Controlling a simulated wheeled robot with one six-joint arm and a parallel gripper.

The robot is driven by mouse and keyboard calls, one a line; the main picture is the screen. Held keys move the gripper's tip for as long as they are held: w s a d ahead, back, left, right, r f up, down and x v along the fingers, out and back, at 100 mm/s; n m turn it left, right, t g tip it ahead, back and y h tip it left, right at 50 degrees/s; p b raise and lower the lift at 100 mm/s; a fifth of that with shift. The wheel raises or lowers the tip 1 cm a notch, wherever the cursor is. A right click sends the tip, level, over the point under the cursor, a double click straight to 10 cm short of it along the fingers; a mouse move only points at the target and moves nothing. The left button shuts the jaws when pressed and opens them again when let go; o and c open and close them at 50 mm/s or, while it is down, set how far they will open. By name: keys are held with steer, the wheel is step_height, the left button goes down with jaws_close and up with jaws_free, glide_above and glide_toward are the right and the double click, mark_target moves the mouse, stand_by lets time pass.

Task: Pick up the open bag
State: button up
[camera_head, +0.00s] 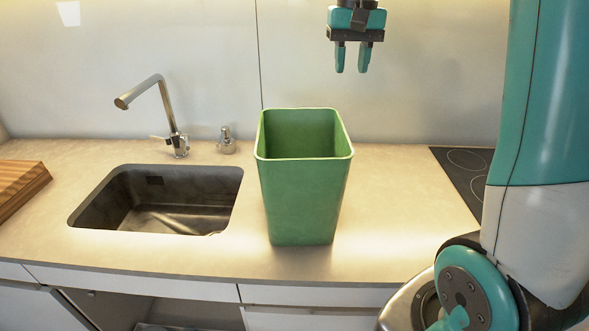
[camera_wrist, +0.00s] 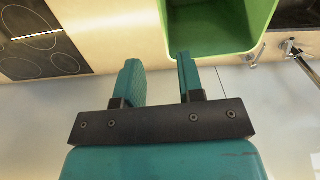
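The only open-topped thing that could be the bag is a tall green container with a pale rim (camera_head: 300,203), which looks like a bin. It stands upright on the counter, right of the sink. The wrist view shows its open top and inside (camera_wrist: 210,25) at the upper edge. My gripper (camera_head: 352,70) hangs above and to the right of the container in the head view, fingers pointing down. In the wrist view my gripper (camera_wrist: 158,58) has its two fingers apart with nothing between them. It appears clear of the container. The container's floor is hidden in the head view.
A dark sink (camera_head: 165,203) with a tall faucet (camera_head: 167,115) lies to the left. A wooden board (camera_head: 18,188) is at the far left. A black cooktop (camera_head: 464,170) is at the right. The counter (camera_head: 395,215) between container and cooktop is clear. A wall stands behind.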

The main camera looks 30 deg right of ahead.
mark_target(343, 129)
step_height(343, 129, down, 12)
steer(key=shift+a+r+p, duration=0.1)
steer(key=shift+r+p, duration=0.05)
steer(key=shift+p, duration=0.9)
steer(key=shift+a+f+p, duration=0.15)
steer(key=shift+f+p, duration=0.9)
steer(key=shift+f, duration=1.6)
jaws_close()
